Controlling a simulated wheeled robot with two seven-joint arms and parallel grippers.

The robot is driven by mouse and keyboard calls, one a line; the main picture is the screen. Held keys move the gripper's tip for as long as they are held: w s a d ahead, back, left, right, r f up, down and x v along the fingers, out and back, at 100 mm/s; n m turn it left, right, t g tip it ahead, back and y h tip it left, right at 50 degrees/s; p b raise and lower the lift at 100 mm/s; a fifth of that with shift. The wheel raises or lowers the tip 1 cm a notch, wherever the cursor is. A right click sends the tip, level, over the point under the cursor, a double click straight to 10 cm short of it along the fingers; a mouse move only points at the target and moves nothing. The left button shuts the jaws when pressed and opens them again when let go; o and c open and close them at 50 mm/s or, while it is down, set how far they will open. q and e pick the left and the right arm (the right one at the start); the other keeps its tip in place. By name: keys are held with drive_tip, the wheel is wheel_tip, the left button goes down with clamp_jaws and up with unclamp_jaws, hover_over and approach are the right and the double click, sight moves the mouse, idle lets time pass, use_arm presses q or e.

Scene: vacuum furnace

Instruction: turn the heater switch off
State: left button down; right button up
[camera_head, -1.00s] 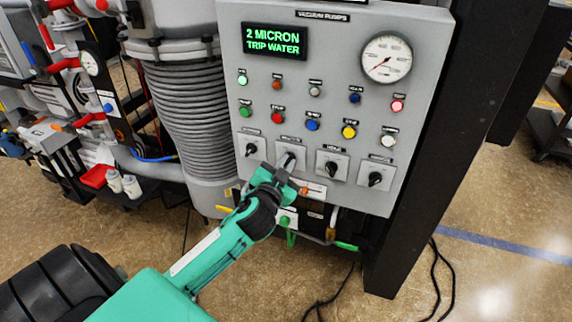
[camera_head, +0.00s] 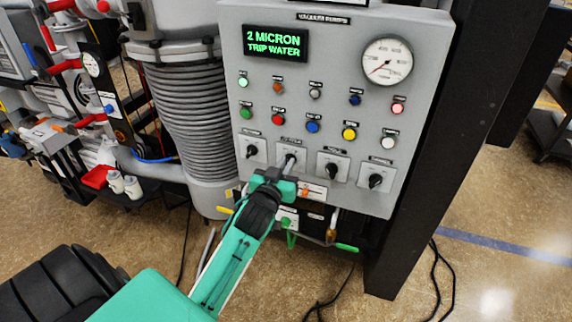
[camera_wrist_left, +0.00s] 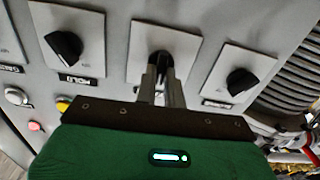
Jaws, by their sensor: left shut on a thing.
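A grey panel (camera_head: 330,100) carries a lower row of black rotary switches on white plates. My left gripper (camera_head: 288,165) is shut on the knob of the second switch from the left (camera_head: 291,150). In the left wrist view my gripper fingers (camera_wrist_left: 162,75) close around that knob (camera_wrist_left: 161,58), and they hide most of it. Its pointing direction is hard to tell. The neighbouring switches, to its left (camera_head: 251,149) and right (camera_head: 331,168), stand apart from the gripper. The switch labels are too small to read for certain, so I cannot confirm which is the heater switch.
Above the switches are several coloured buttons and lamps, a green text display (camera_head: 275,43) and a round gauge (camera_head: 387,59). A fourth switch (camera_head: 375,180) is at the lower right. A ribbed grey column (camera_head: 190,115) stands left of the panel, a dark post (camera_head: 425,180) right.

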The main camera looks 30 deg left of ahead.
use_arm(q)
drive_tip(key=n+p, duration=0.2)
drive_tip(key=n, duration=0.3)
drive_tip(key=shift+a, duration=0.15)
drive_tip(key=shift+f+n, duration=0.1)
drive_tip(key=shift+n, duration=0.3)
drive_tip(key=c, duration=1.5)
unclamp_jaws()
